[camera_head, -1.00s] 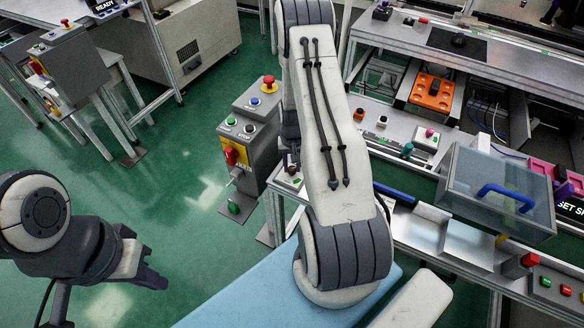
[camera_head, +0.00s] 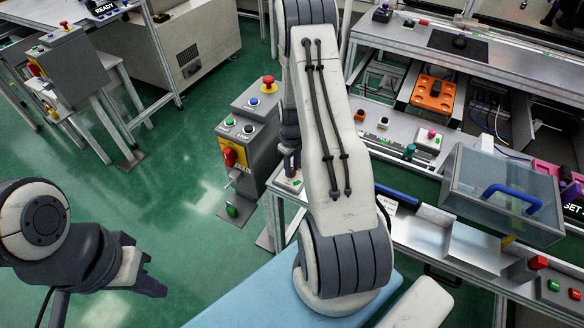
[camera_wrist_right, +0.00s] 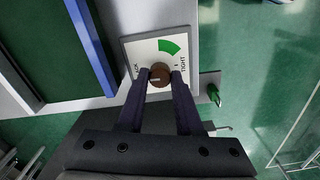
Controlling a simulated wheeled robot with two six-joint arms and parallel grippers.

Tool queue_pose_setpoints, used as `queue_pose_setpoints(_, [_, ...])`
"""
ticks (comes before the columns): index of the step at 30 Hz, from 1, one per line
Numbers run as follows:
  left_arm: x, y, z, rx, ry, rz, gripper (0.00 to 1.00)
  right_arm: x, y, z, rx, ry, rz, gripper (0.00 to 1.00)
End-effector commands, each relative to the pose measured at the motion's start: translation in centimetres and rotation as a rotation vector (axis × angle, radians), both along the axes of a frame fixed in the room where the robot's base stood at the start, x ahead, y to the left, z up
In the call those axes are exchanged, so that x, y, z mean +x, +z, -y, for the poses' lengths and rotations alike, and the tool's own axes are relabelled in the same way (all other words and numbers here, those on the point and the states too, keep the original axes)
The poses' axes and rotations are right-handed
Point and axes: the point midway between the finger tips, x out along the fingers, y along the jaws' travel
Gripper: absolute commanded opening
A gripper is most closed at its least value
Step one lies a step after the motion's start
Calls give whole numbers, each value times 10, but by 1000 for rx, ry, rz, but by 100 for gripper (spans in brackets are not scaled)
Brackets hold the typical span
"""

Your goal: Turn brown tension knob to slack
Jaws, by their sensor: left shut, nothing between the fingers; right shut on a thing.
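The brown tension knob (camera_wrist_right: 160,75) sits on a white dial plate (camera_wrist_right: 138,47) in the right wrist view. The plate has a green arc at its top, the word TIGHT on the right and partly hidden lettering on the left. A pale mark on the knob appears to point left. My right gripper (camera_wrist_right: 161,78) is shut on the knob, one dark finger on each side. In the head view the plate (camera_head: 288,184) shows beside my right arm, and the knob is hidden there. My left gripper (camera_head: 157,286) is shut and empty over the floor at the lower left.
A grey control box (camera_head: 244,140) with a red switch and buttons stands left of my right arm. A blue bar (camera_wrist_right: 92,45) runs close left of the dial plate. A clear-lidded box (camera_head: 500,190) with a blue handle stands on the right bench. Green floor lies open at left.

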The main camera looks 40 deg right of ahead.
Motion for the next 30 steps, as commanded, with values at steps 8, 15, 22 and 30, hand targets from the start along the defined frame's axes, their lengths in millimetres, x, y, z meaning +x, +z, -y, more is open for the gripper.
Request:
queue_pose_setpoints(8, [0,-2,0,0,0,0,0,1,1,0,-2,64,4,0])
queue_pose_setpoints(15, [0,-2,0,0,0,0,0,2,1,1,-2,73,4,0])
queue_pose_setpoints(22, [0,-2,0,0,0,0,0,2,1,1,-2,72,4,46])
queue_pose_setpoints(30, [0,-2,0,0,0,0,0,1,1,0,-1,71,2,64])
